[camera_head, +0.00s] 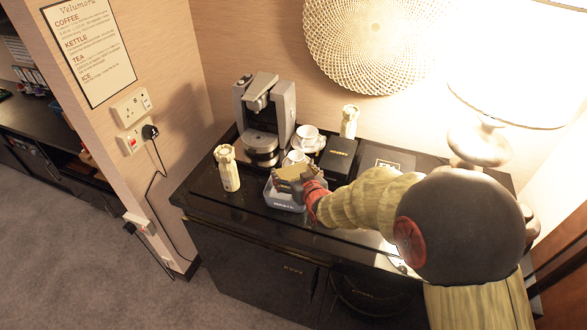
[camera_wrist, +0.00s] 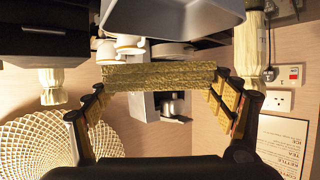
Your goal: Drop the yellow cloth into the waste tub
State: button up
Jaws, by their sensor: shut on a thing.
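The yellow cloth (camera_wrist: 160,76) is held as a flat, textured strip between the two fingers of my gripper (camera_wrist: 160,88) in the wrist view. In the head view the cloth (camera_head: 294,172) shows at the end of my gripper (camera_head: 298,184), just above the grey waste tub (camera_head: 284,202) on the dark counter. The tub (camera_wrist: 172,20) also shows at the top of the upside-down wrist view, apart from the cloth. My fingers and arm hide part of the tub in the head view, and its inside is mostly hidden.
A coffee machine (camera_head: 264,112) stands behind the tub. White cups (camera_head: 307,134) and a black box (camera_head: 339,157) stand near it. One cream bottle (camera_head: 227,169) stands left of the tub, another (camera_head: 349,122) at the back. A lamp (camera_head: 478,140) stands right.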

jog(key=o, duration=1.1)
jog(key=shift+c, duration=0.2)
jog(key=v, duration=1.2)
jog(key=shift+f, duration=0.1)
